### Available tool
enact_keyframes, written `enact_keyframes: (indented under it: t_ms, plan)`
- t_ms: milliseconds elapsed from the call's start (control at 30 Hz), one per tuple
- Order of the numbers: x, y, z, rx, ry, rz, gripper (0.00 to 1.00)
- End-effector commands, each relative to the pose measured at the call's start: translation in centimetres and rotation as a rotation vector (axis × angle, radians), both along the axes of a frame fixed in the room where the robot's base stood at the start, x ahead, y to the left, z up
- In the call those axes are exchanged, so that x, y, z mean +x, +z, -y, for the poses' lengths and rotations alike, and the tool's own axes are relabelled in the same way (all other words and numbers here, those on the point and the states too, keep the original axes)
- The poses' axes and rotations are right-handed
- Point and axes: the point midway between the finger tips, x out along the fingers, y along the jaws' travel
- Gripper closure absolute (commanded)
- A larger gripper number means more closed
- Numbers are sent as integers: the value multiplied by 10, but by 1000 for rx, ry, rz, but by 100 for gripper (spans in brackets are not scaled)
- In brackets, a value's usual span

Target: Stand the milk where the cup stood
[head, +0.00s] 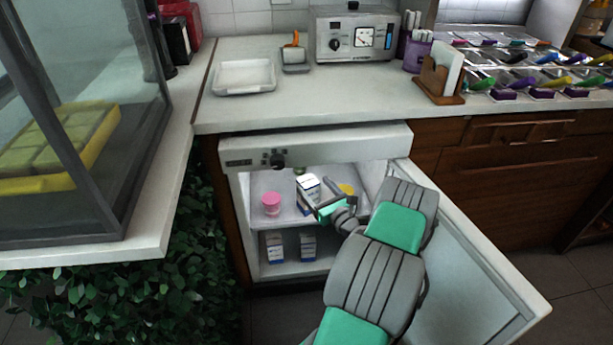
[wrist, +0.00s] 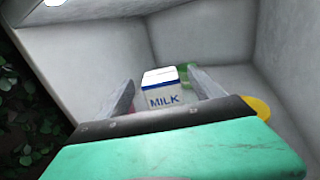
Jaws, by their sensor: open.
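A white and blue milk carton (head: 308,185) stands on the upper shelf of the open small fridge. In the wrist view the carton (wrist: 163,92) reads "MILK" and shows between my two fingers. My gripper (head: 319,192) reaches into the fridge with its fingers apart, one on each side of the carton in the picture. I cannot tell whether a finger touches it. A pink cup-like container (head: 271,203) stands to the left on the same shelf. I cannot tell whether it is the task's cup.
A yellow round item (head: 347,189) is to the right of the milk, and a green item (wrist: 184,76) is behind it. Several cartons (head: 275,247) stand on the lower shelf. The fridge door (head: 470,260) hangs open at right. The fridge walls are close around my gripper.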

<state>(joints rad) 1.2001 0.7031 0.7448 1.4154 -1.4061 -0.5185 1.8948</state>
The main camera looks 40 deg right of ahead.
Motion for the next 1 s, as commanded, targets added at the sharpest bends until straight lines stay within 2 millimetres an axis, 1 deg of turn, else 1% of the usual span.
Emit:
enact_keyframes:
  t_ms: [33,67,100,233,400,633,700,767,867,900,967,1000]
  plan:
    - [-15,3,-1,4,-6,0,24]
    - [-22,3,-2,4,-6,1,24]
    - [-27,0,-3,-1,-4,3,24]
    - [-41,-1,-6,-1,-2,1,24]
    - [-47,0,-8,-1,-1,2,24]
    - [-46,0,-8,-4,1,-1,24]
    - [-44,-3,-13,-33,19,-22,24]
    - [-41,-10,-23,-102,57,-70,24]
    - [-33,-28,-50,-292,173,-186,24]
    - [-30,-35,-65,-392,244,-240,24]
    - [-21,-41,-94,-566,382,-316,24]
    - [-14,-41,-119,-703,501,-362,24]
